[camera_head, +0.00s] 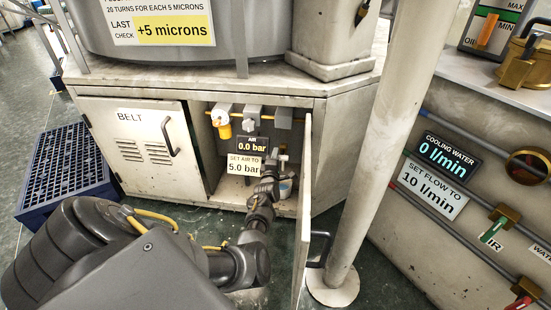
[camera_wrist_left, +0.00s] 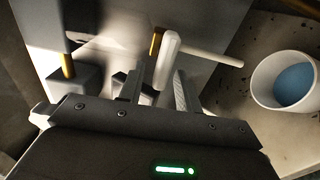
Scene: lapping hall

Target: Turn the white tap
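The white tap (camera_wrist_left: 168,58) shows in the left wrist view as a rounded white piece with a pale rod going off to the right. It stands in front of a yellow pipe. My left gripper (camera_wrist_left: 160,84) has its two fingers apart, one on each side of the tap's near end; I see no clear contact. In the head view my left gripper (camera_head: 270,173) reaches into the open cabinet (camera_head: 199,149) and hides the tap. The air display (camera_head: 252,145) reads 0.0 bar, above a sign (camera_head: 245,164) saying set air to 5.0 bar. My right gripper is out of view.
A white cup (camera_wrist_left: 262,82) with blue contents stands close at the right on the cabinet floor. The open cabinet door (camera_head: 304,205) and a pale post (camera_head: 375,150) stand right of my arm. A yellow-bowled air unit (camera_head: 223,122) hangs at the cabinet's upper left.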

